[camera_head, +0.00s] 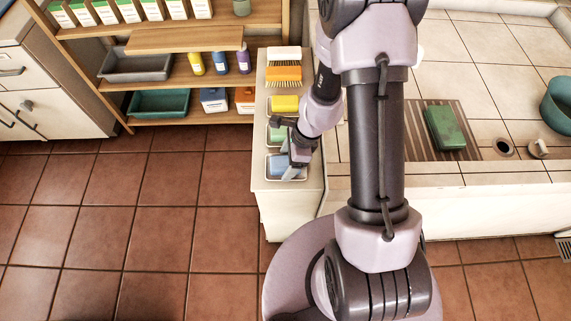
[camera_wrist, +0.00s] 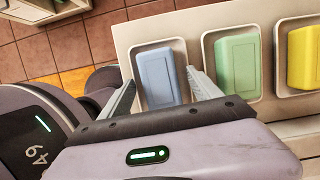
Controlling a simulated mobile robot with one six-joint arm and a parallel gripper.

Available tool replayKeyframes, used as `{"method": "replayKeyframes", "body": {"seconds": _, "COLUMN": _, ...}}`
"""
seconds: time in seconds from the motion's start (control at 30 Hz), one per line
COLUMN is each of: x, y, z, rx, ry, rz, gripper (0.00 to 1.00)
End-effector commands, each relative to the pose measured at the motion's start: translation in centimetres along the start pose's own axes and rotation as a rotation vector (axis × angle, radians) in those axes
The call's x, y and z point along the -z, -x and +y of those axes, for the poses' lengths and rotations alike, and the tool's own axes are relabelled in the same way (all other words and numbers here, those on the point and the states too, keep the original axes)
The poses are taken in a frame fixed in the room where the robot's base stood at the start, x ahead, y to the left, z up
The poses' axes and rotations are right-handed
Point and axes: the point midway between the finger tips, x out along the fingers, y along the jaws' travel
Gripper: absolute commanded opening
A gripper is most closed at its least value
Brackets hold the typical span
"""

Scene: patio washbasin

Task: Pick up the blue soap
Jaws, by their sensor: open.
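The blue soap (camera_wrist: 158,78) is a pale blue block lying in a white dish (camera_wrist: 182,42). In the wrist view my gripper (camera_wrist: 160,85) is open, with one finger on each side of the soap's near part. I cannot tell whether the fingers touch it. In the head view the blue soap (camera_head: 280,165) lies in the nearest dish of a row on a narrow white counter, partly hidden by my gripper (camera_head: 290,165).
A green soap (camera_wrist: 238,66) and a yellow soap (camera_wrist: 304,57) sit in neighbouring dishes to the right. Brushes (camera_head: 284,73) lie farther along the counter (camera_head: 262,196). A green block (camera_head: 444,128) sits on the tiled washbasin top. Shelves stand at the left.

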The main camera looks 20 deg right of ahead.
Motion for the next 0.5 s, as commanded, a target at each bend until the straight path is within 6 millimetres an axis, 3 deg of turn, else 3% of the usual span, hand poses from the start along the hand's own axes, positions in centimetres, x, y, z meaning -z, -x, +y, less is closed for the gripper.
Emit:
{"method": "replayKeyframes", "body": {"seconds": 0.23, "x": 0.0, "y": 0.0, "z": 0.0, "rx": 0.0, "ry": 0.0, "rz": 0.0, "gripper": 0.71}}
{"method": "replayKeyframes", "body": {"seconds": 0.5, "x": 0.0, "y": -0.01, "z": 0.0, "rx": 0.0, "ry": 0.0, "rz": 0.0, "gripper": 0.18}}
